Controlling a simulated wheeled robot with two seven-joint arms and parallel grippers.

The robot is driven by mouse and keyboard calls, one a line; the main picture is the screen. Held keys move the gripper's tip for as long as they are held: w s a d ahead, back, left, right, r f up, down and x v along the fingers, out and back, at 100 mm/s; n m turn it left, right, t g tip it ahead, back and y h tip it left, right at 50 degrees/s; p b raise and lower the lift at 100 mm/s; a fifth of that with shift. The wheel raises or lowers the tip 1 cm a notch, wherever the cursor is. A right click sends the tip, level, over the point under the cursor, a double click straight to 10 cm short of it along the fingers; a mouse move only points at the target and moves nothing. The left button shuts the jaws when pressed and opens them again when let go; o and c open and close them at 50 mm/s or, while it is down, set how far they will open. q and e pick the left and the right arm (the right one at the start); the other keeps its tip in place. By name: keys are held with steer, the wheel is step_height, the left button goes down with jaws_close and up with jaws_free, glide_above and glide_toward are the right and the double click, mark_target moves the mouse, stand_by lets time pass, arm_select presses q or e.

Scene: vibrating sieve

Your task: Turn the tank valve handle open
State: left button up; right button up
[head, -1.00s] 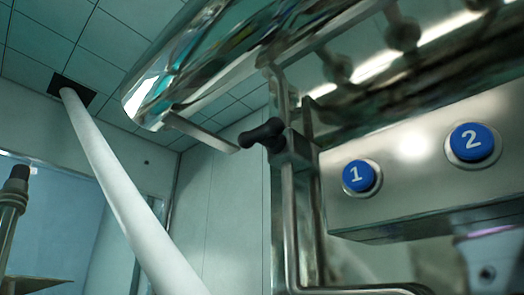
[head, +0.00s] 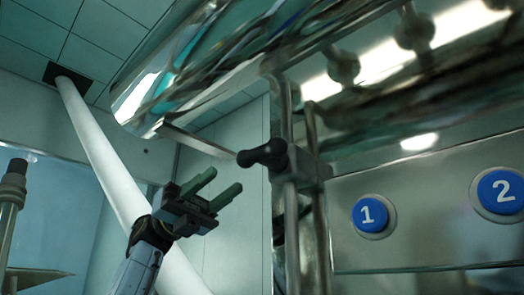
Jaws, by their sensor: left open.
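The black valve handle (head: 262,154) sits on a dark clamp block on the upright metal pipes, below the shiny metal tank (head: 230,65). A flat metal bar (head: 198,143) runs from the tank's lower edge toward the handle. My left gripper (head: 215,187) is open and empty, with two dark green fingers pointing up and right. In the picture it is below and left of the handle, apart from it. My right gripper is out of view.
A metal panel with blue buttons 1 (head: 370,214) and 2 (head: 503,191) is right of the pipes (head: 291,225). A white slanted pipe (head: 100,150) runs behind my left arm. A metal post (head: 10,205) stands at the far left.

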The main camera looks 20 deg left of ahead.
mark_target(262, 151)
arm_select(q)
steer(key=p+x, duration=0.1)
steer(key=x, duration=0.9)
steer(key=shift+s+d+r+p, duration=0.1)
steer(key=shift+d+r+p, duration=0.1)
steer(key=shift+p, duration=0.1)
steer(key=shift+f, duration=0.1)
jaws_close()
